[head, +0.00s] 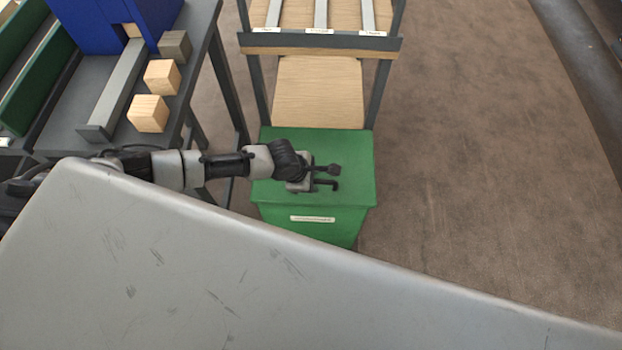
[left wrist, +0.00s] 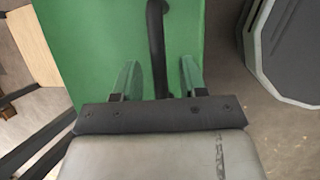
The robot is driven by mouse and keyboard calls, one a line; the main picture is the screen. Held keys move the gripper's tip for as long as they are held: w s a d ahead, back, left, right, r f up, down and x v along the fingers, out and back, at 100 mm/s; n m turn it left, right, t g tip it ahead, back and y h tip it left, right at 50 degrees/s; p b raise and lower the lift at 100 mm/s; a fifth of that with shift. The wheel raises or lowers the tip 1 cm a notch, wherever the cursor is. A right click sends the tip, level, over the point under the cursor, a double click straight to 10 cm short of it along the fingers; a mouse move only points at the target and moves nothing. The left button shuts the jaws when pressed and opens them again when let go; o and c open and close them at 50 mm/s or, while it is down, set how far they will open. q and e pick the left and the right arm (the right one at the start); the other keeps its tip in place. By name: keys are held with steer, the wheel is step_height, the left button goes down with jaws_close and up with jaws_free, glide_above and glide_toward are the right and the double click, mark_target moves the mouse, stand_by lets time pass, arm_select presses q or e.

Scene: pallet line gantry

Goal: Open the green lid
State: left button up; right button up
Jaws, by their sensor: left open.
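The green lid (head: 345,150) lies flat and closed on a green bin (head: 335,225) with a pale label on its front. The lid also shows in the left wrist view (left wrist: 95,40). My left arm reaches in from the left over the lid. My left gripper (head: 328,177) is open above the lid's middle. In the left wrist view, a black bar handle (left wrist: 157,45) runs between the two spread fingers (left wrist: 158,80). I cannot tell whether either finger touches it. My right gripper is not in view.
A rack with a wooden board (head: 318,92) and rails stands behind the bin. At the left, a dark table (head: 62,132) holds a blue box (head: 150,18) and small blocks (head: 162,77). Brown floor (head: 460,170) is free right of the bin.

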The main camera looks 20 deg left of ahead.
arm_select(q)
jaws_close()
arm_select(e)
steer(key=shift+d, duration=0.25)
